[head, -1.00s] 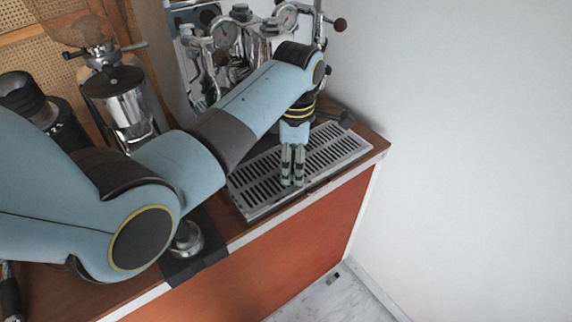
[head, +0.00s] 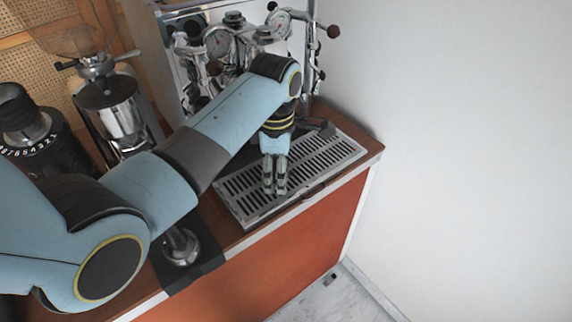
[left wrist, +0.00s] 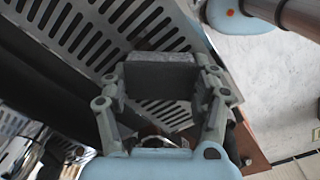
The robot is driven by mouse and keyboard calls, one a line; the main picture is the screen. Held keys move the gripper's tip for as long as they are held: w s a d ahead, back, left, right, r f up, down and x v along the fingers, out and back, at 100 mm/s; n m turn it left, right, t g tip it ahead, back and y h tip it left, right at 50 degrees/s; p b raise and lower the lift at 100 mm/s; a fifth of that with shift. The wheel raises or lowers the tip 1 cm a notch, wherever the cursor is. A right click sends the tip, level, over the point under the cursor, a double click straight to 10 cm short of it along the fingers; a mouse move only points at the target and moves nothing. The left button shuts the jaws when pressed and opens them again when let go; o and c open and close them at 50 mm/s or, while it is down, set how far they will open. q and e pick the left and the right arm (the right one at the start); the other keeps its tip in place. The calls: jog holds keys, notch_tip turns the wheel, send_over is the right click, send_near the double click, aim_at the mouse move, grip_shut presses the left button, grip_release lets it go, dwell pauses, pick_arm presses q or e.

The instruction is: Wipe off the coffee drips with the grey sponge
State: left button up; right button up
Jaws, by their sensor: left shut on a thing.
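My left gripper (head: 275,188) points down over the front part of the slotted metal drip tray (head: 330,165). In the left wrist view its fingers (left wrist: 162,85) are closed on the grey sponge (left wrist: 160,78), a dull grey block between the fingertips. The tray's slotted grate (left wrist: 85,28) lies behind the sponge there; I cannot tell whether the sponge touches it. In the head view the sponge does not show clearly against the fingers. I cannot make out any coffee drips. My right gripper is not in view.
The chrome espresso machine (head: 235,45) stands behind the tray. A grinder (head: 115,115) stands to the left, and a metal tamper (head: 181,247) sits on a dark mat (head: 205,262) left of the tray. A white wall (head: 460,130) is at right.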

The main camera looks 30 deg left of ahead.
aim_at(292, 173)
pick_arm(q)
jog(key=shift+w+d+f, duration=0.1)
jog(key=shift+d, duration=0.1)
jog(key=shift+w+d, duration=0.25)
jog(key=shift+w, duration=0.35)
jog(key=shift+w+d+r+b, duration=0.2)
jog(key=shift+w+d+b, duration=0.15)
jog(key=shift+w+b, duration=0.15)
jog(key=shift+w+d+r, duration=0.15)
jog(key=shift+w+r, duration=0.05)
jog(key=shift+w, duration=0.05)
jog(key=shift+r+p, duration=0.3)
jog(key=shift+p, duration=0.25)
jog(key=shift+s+a+f, duration=0.2)
jog(key=shift+a, duration=0.05)
jog(key=shift+s+a+f, duration=0.2)
jog(key=shift+s+a, duration=0.5)
jog(key=shift+s, duration=0.35)
jog(key=shift+d, duration=0.2)
